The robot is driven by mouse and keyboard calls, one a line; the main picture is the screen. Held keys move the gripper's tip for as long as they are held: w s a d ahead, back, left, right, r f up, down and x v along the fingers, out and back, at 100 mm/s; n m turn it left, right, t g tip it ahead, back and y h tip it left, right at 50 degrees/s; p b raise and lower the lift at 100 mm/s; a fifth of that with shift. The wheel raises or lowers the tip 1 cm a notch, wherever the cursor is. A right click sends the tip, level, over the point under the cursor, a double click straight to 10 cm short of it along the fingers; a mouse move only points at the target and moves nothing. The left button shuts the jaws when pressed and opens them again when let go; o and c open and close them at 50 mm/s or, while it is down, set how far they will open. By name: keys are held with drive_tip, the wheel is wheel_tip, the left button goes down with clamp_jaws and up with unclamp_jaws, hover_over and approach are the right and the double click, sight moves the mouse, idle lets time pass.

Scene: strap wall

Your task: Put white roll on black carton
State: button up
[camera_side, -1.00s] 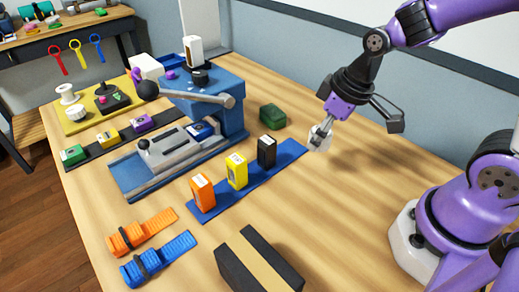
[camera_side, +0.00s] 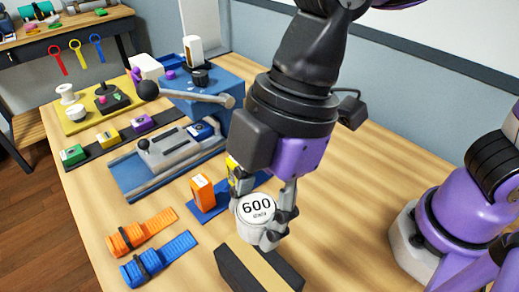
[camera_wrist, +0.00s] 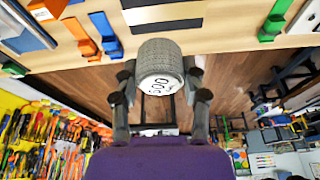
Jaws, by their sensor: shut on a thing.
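The white roll (camera_side: 256,218), marked 600 on its end, is held between the fingers of my gripper (camera_side: 264,208). In the side view it is above the table, in front of the blue mat (camera_side: 208,214). The wrist view shows the roll (camera_wrist: 160,62), with a grey ridged side, between the two fingers of my gripper (camera_wrist: 160,78). The black carton is out of sight in the side view, where my gripper and arm cover that end of the mat. I cannot make it out in the wrist view.
An orange carton (camera_side: 202,193) stands on the mat, with a yellow carton (camera_side: 232,170) partly covered behind it. Orange (camera_side: 142,231) and blue (camera_side: 158,259) straps lie front left. A blue lever machine (camera_side: 215,90) stands behind.

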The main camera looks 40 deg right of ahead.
sight(275, 203)
drive_tip(key=shift+n, duration=0.4)
drive_tip(key=x, duration=0.2)
drive_tip(key=d+x, duration=0.1)
drive_tip(key=x, duration=0.2)
drive_tip(key=s+x, duration=0.1)
drive_tip(key=x, duration=0.1)
drive_tip(key=shift+d+f, duration=0.1)
drive_tip(key=shift+f, duration=0.4)
drive_tip(key=shift+f, duration=0.1)
drive_tip(key=o, duration=1.2)
drive_tip(key=shift+c, duration=0.2)
drive_tip(key=v, duration=1.1)
drive_tip(key=shift+w+d+r, duration=0.15)
drive_tip(key=shift+w+r, duration=0.05)
drive_tip(key=shift+r, duration=0.15)
drive_tip(key=w+d+f+m+t+h, duration=0.1)
drive_tip(key=w+d+m+t, duration=0.1)
drive_tip(key=d+m, duration=0.7)
drive_tip(key=w+d+f+m+t+h, duration=0.2)
drive_tip(key=d+m+t, duration=0.1)
drive_tip(key=d+m, duration=0.6)
drive_tip(key=d, duration=0.4)
drive_tip(key=shift+d, duration=0.3)
drive_tip(key=shift+w, duration=0.1)
